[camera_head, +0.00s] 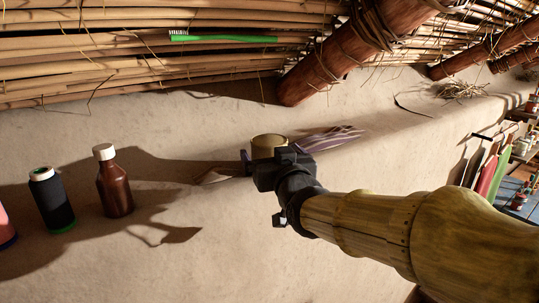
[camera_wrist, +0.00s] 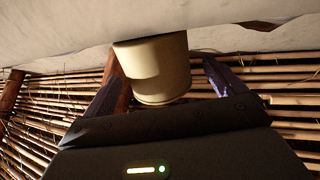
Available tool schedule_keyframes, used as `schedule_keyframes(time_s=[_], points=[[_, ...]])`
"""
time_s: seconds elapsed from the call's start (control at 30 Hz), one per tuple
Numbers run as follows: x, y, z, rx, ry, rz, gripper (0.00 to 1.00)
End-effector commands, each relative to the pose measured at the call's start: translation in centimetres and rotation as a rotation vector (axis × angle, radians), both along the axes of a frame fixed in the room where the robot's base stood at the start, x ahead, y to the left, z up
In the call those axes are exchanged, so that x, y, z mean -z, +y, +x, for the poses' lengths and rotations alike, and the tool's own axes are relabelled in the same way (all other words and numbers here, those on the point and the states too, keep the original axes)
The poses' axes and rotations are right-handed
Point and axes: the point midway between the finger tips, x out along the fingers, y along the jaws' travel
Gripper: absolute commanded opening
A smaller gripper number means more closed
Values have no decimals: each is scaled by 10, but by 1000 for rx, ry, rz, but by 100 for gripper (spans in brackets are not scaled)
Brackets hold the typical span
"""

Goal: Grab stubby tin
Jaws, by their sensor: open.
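The stubby tin (camera_head: 269,143) is a short tan-gold cylinder on the mud ledge, near the middle of the head view. My gripper (camera_head: 262,165) is at the tin, and its body hides the tin's lower part there. In the wrist view the tin (camera_wrist: 156,72) stands between the two dark purple fingers of my open gripper (camera_wrist: 163,75). A small gap shows between the tin and the right finger. The left finger is close to the tin's side, and I cannot tell whether it touches.
A brown bottle with a white cap (camera_head: 114,182) and a dark spool (camera_head: 51,202) stand to the left. A striped purplish thing (camera_head: 328,139) lies just right of the tin. A green toothbrush (camera_head: 224,38) lies on the canes (camera_head: 130,70). The wall below is bare.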

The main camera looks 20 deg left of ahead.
Motion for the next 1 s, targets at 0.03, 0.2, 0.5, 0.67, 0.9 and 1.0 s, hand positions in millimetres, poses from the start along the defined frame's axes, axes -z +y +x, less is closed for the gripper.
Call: schedule_keyframes(time_s=[0.03,0.2,0.5,0.67,0.9,1.0], points=[[-5,3,4,-1,2,0,95],[-7,11,20,-1,3,-1,95],[-3,23,38,-1,1,-1,95],[-3,22,38,0,-1,-1,95],[-3,22,38,0,0,0,95],[-3,22,38,0,0,0,95]])
